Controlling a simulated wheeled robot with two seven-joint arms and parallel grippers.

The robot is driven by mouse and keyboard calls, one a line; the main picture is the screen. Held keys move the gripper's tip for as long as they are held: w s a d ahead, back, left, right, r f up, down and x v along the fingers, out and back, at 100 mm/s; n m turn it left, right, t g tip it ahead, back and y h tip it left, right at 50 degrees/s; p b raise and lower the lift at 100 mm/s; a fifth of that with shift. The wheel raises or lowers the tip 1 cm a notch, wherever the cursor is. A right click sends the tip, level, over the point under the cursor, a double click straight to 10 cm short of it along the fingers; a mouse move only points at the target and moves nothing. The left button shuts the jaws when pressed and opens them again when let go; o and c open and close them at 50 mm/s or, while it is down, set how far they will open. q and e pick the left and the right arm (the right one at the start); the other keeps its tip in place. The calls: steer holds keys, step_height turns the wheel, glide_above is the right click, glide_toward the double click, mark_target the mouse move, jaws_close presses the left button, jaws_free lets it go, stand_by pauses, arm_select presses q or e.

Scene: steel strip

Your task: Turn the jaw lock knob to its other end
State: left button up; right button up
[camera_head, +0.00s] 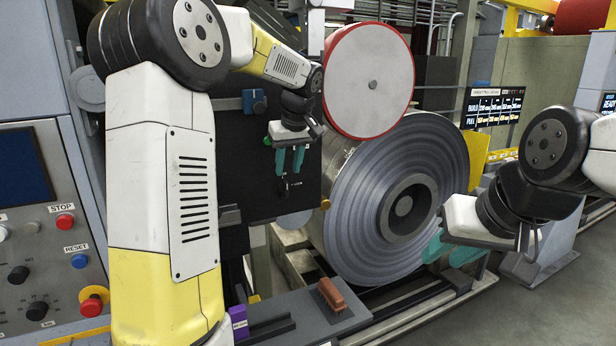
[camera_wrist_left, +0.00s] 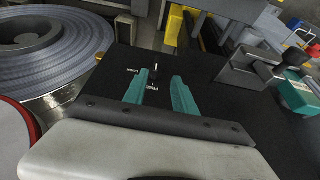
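The jaw lock knob (camera_wrist_left: 155,71) is small and dark with a white pointer mark, on a black panel (camera_wrist_left: 205,68). In the left wrist view small white labels stand beside it; they seem to read LOCK and FREE. The mark points toward the top of that view. In the head view the knob (camera_head: 284,187) shows just below my left fingertips. My left gripper (camera_head: 289,171) has its teal fingers apart and empty, also seen in the left wrist view (camera_wrist_left: 163,79). The knob appears just beyond the tips; contact cannot be told. My right gripper (camera_head: 444,257) is open and empty beside the coil.
A large steel strip coil (camera_head: 350,220) and a red-rimmed disc (camera_head: 368,80) stand right of the panel. A control console (camera_head: 45,230) is at the left. A brown block (camera_head: 331,295) lies on the rail below.

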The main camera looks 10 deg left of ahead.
mark_target(287, 183)
arm_select(q)
steer(key=x, duration=0.4)
steer(key=w+x, duration=0.1)
steer(key=x, duration=0.3)
steer(key=shift+w, duration=0.1)
jaws_close()
